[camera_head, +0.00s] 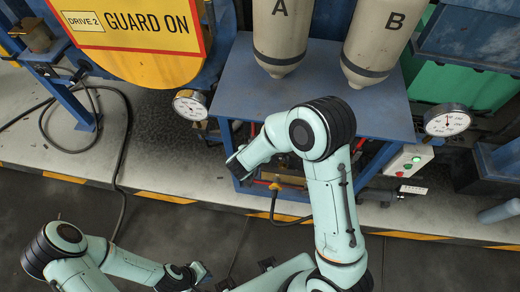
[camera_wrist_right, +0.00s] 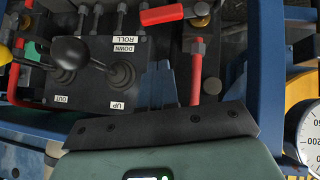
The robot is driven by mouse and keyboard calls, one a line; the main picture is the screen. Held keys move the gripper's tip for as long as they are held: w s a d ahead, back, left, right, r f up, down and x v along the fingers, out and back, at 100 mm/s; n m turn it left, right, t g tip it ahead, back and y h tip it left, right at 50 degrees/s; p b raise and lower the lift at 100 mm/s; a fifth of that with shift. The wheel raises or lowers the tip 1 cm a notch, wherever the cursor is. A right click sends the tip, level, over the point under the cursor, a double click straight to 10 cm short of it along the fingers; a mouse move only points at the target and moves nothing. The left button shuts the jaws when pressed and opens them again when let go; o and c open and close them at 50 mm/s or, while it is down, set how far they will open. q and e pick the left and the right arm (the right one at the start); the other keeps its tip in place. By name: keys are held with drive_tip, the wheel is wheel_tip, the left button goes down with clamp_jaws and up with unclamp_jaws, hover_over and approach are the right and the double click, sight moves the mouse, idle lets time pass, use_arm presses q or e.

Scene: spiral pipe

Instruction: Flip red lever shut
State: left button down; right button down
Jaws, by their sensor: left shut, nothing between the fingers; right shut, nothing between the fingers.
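A red lever (camera_wrist_right: 162,15) lies sideways at the top of the right wrist view, beside a brass fitting at its right end. My right gripper shows in the right wrist view as blue-grey fingers (camera_wrist_right: 160,84), shut and empty. They are below the lever in that picture and apart from it. In the head view the right arm bends over the blue stand's front, and its wrist hides part of the area beneath. My left gripper (camera_head: 201,272) is low at the left in the head view, shut and empty, far from the stand.
A control box with black joysticks (camera_wrist_right: 120,70) sits left of the fingers. A fixed upright red rod (camera_wrist_right: 196,75) stands close on their right, with a gauge (camera_wrist_right: 312,138) farther right. The blue stand (camera_head: 225,85) carries two tanks.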

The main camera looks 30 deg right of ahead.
use_arm(q)
drive_tip(key=shift+s+f+b, duration=0.65)
drive_tip(key=shift+f, duration=0.3)
use_arm(e)
drive_tip(key=w+d+f, duration=0.2)
drive_tip(key=d+f, duration=0.1)
drive_tip(key=f, duration=0.4)
drive_tip(key=shift+d+f, duration=0.2)
use_arm(q)
drive_tip(key=shift+w, duration=0.1)
use_arm(e)
drive_tip(key=shift+s+d+f, duration=0.2)
drive_tip(key=shift+d+f, duration=0.05)
drive_tip(key=shift+f, duration=0.2)
drive_tip(key=shift+s+d+f, duration=0.2)
drive_tip(key=shift+d+f, duration=0.05)
drive_tip(key=shift+f, duration=0.2)
use_arm(q)
drive_tip(key=shift+r, duration=0.1)
